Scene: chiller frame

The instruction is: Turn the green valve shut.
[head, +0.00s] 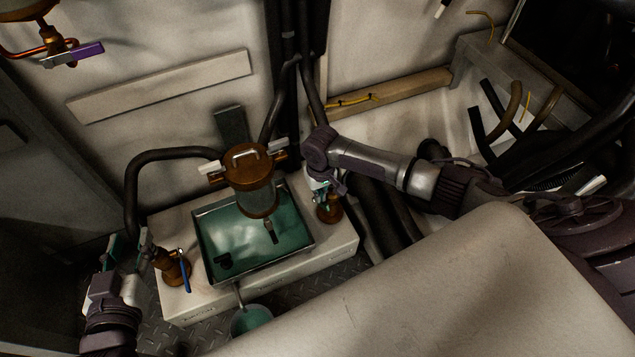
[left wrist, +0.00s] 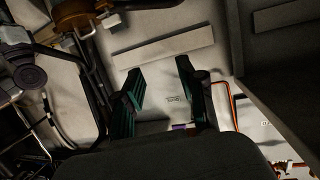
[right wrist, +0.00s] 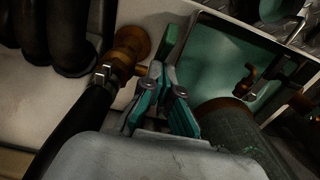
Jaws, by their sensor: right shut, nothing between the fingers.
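The green valve has a brass body (head: 329,212) at the right end of the white base. In the right wrist view its brass body (right wrist: 130,45) joins a dark hose, and its green handle (right wrist: 173,40) sticks out just beyond my fingertips. My right gripper (head: 321,194) is shut and empty, close beside the handle; I cannot tell whether they touch. Its green-padded fingers (right wrist: 163,80) are together. In the head view the gripper hides most of the handle. My left gripper (head: 127,248) is at the far left of the base; its fingers (left wrist: 159,82) are spread apart and empty.
A blue-handled valve (head: 184,274) stands at the base's left end. A tray (head: 208,262) of green liquid sits between the valves, with a brass-capped filter (head: 250,168) above it. A purple-handled valve (head: 85,51) is at top left. Dark hoses run behind my right gripper.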

